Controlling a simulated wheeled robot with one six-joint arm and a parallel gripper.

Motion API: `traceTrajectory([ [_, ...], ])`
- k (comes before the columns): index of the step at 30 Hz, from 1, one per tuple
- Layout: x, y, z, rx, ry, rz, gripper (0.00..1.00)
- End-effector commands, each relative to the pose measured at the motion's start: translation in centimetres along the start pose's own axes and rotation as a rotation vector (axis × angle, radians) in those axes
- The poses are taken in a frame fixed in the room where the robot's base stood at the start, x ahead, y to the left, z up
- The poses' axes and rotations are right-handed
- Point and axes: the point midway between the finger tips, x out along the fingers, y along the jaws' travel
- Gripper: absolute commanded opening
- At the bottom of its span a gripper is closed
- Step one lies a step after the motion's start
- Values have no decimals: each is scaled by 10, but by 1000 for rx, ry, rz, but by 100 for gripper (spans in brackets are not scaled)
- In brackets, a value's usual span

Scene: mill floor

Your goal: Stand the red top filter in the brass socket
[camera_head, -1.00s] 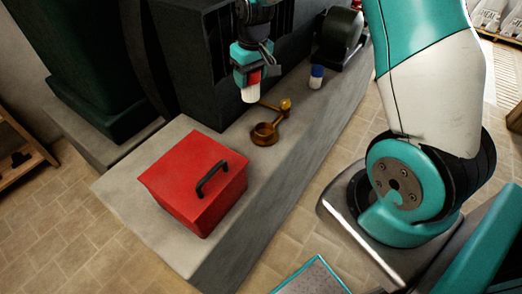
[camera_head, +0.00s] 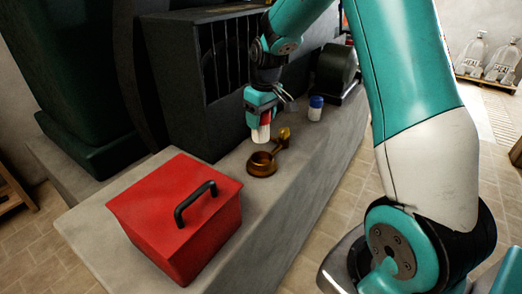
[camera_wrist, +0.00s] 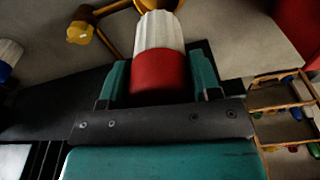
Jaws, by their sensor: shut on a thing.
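My gripper (camera_head: 262,117) is shut on the red top filter (camera_head: 262,133), which has a red cap and a white ribbed body. In the wrist view the red top filter (camera_wrist: 160,60) sits between my gripper's fingers (camera_wrist: 160,85), its white end pointing away from the palm. In the head view the white end hangs downward. The brass socket (camera_head: 261,164) is an open ring with an arm and knob, standing on the stone ledge. The filter is above and behind the ring, apart from it in the head view. In the wrist view the socket (camera_wrist: 188,7) is partly cut off and partly behind the filter.
A red box (camera_head: 165,215) with a black handle stands at the front of the ledge (camera_head: 275,215). A blue-topped white filter (camera_head: 315,108) stands behind the socket. A dark slatted housing (camera_head: 215,80) rises along the left. A dark rounded machine (camera_head: 335,70) stands farther back.

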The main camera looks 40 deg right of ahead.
Motion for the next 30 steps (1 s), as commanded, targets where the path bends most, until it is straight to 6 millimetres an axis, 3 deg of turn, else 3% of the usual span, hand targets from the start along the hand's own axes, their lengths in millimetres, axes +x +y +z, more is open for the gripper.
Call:
traceTrajectory([
  [1, 16, -1, 3, 0, -6, -3, 31],
  [6, 48, 0, 6, 1, -2, -1, 31],
  [13, 65, 0, 8, 1, -1, 0, 31],
  [19, 96, 0, 12, 1, -3, -1, 31],
  [30, 102, 0, 12, 1, 0, 1, 31],
])
